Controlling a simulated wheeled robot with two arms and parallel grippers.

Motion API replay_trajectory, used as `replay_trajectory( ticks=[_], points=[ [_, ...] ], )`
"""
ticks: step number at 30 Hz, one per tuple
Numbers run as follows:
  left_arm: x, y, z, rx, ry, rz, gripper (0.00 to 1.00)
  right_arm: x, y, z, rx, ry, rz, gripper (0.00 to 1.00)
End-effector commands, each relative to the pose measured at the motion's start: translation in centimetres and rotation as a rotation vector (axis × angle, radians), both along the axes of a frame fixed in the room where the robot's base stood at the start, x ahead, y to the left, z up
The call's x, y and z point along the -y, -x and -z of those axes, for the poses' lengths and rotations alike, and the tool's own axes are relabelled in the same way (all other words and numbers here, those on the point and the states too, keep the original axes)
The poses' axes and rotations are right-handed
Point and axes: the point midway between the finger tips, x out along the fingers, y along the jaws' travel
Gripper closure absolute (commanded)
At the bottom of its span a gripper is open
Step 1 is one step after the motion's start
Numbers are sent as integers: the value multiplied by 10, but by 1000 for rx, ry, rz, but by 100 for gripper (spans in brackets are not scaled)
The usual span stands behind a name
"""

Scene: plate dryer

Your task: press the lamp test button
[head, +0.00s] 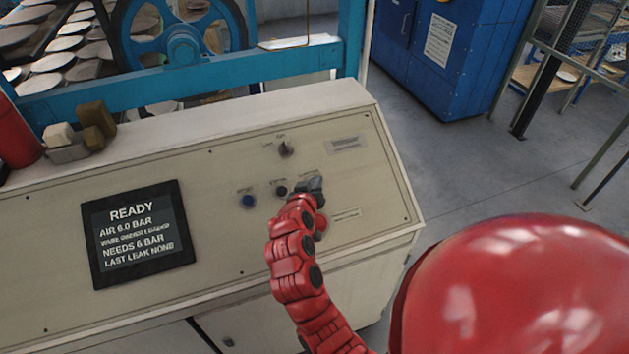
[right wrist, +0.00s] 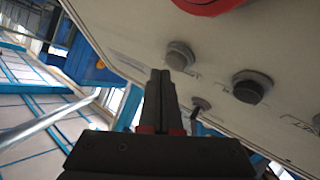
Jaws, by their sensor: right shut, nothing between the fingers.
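My right gripper (head: 316,186) is shut and empty, low over the right part of the sloping cream control panel (head: 215,240). In the right wrist view its closed fingertips (right wrist: 161,74) are beside a grey round button (right wrist: 180,55); I cannot tell whether they touch it. The gripper hides this button in the head view. The black one also shows in the right wrist view (right wrist: 252,87). The labels are too blurred to read, so I cannot tell which is lamp test.
A red button (head: 321,224) is below the gripper, partly behind my right arm. A selector switch (head: 285,149) is higher on the panel. A display (head: 137,234) at left reads READY. Several small blocks (head: 82,133) rest on the panel's top edge. Open floor lies right.

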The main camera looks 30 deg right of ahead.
Motion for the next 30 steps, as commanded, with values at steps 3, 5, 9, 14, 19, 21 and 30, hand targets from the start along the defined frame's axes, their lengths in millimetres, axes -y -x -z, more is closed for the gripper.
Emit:
replay_trajectory(
  ticks=[3, 5, 9, 14, 19, 21, 30],
  points=[
    [0, 0, 0, 0, 0, 0, 50, 0, 1, -1, 1, 0, -1, 100],
    [0, 0, 0, 0, 0, 0, 50, 0, 0, -1, 1, 0, -1, 100],
    [0, 0, 0, 0, 0, 0, 50, 0, 1, -2, 1, 0, -1, 100],
    [0, 0, -4, 0, 0, 0, 50, -1, 3, -8, 2, 0, -1, 100],
    [0, 0, -11, 0, 0, 0, 50, -3, 11, -23, 4, -2, -1, 100],
    [0, 0, -13, 0, 0, 0, 50, -4, 14, -29, 3, -1, -2, 100],
    [0, 0, -20, 0, 0, 0, 50, -6, 25, -46, 3, 0, -1, 100]
  ],
)
